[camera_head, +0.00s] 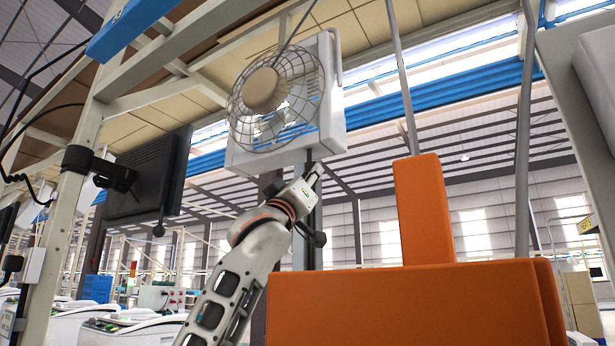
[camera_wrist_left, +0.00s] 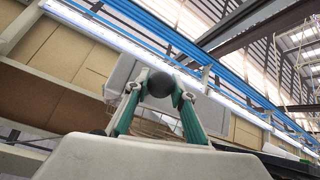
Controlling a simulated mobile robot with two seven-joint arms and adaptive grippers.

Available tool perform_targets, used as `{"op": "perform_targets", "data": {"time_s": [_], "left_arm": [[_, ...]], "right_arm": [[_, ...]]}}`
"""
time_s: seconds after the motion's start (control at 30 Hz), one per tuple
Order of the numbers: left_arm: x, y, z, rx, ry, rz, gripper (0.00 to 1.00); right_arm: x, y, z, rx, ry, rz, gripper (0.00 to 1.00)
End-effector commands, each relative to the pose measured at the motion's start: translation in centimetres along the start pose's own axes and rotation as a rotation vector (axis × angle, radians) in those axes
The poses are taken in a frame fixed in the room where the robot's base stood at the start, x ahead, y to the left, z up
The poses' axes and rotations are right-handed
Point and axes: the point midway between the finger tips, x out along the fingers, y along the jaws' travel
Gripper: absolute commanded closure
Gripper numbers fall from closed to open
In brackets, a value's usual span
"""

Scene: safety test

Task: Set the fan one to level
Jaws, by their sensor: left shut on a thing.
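The fan (camera_head: 268,100) hangs high in the upper middle of the head view, with a round wire cage, a tan hub and a pale box-shaped housing (camera_head: 333,117) behind it. My left gripper (camera_head: 314,172) is raised just below the lower edge of that housing. In the left wrist view, my left gripper (camera_wrist_left: 160,88) has its two fingertips closed on a dark round knob (camera_wrist_left: 159,84). A pale box-like body (camera_wrist_left: 124,74) shows behind the knob. In the head view the knob cannot be made out. My right gripper is not in view.
A black monitor (camera_head: 147,178) is mounted on a pale post (camera_head: 62,215) at the left. A large orange block (camera_head: 410,308) fills the lower right; I cannot tell whether it is mine. A grey pole (camera_head: 524,130) stands right of the fan. White machines (camera_head: 120,328) stand lower left.

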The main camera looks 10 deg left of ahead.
Motion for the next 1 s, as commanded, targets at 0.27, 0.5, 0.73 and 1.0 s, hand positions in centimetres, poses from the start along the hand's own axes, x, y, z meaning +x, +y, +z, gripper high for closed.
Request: {"op": "perform_targets", "data": {"time_s": [0.27, 0.5, 0.73, 1.0], "left_arm": [[0.1, 0.0, -0.3, 0.0, 0.003, 0.0, 0.58], [0.0, 0.0, -0.1, 0.0, 0.0, -0.001, 0.58], [-0.9, 0.0, 0.0, -0.002, 0.0, 0.0, 0.58], [-4.6, 0.0, 0.0, -0.002, 0.0, 0.0, 0.58]], "right_arm": [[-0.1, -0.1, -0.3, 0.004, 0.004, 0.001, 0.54], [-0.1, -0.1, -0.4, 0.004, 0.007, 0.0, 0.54], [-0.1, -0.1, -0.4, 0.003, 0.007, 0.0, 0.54], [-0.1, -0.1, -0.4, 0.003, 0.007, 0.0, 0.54]]}}
